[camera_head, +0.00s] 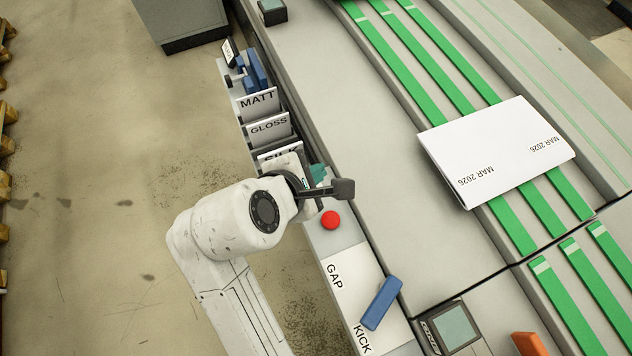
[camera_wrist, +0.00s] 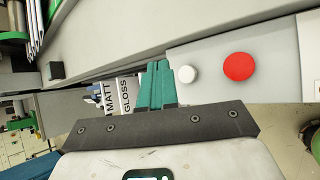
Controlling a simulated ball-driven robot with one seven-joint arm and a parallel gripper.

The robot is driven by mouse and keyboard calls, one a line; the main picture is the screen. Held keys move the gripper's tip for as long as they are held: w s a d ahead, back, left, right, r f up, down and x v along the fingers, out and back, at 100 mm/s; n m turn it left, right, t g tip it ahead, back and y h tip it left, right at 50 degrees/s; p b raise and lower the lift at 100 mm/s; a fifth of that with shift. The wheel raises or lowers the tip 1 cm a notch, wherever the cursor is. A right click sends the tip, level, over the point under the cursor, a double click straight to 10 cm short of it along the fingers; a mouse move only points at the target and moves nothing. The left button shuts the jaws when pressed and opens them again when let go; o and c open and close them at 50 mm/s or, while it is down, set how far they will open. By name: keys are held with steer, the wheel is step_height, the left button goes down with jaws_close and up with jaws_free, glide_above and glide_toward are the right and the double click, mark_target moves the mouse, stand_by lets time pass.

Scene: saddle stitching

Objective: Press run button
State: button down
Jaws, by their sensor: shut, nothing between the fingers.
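My gripper (camera_head: 319,174) is shut and empty, with its teal fingers together. It is over the grey control strip beside the machine bed. In the wrist view, the closed fingertips (camera_wrist: 158,66) appear just left of a round white button (camera_wrist: 187,74). A larger red button (camera_wrist: 239,67) is further right of it. The red button also shows in the head view (camera_head: 331,220), just below my gripper. The white button is hidden in the head view. I see no readable run label on either button, and I cannot tell the gap between fingertips and panel.
Card holders marked MATT (camera_head: 259,103) and GLOSS (camera_head: 269,128) stand above my gripper. A panel marked GAP and KICK (camera_head: 352,290) with a blue lever (camera_head: 382,303) lies below. A small screen (camera_head: 452,325) is at lower right. A white folded booklet (camera_head: 497,150) lies on green belts.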

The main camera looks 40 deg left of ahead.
steer(key=shift+f, duration=1.6)
steer(key=shift+f, duration=0.15)
stand_by(0.8)
steer(key=shift+f, duration=0.25)
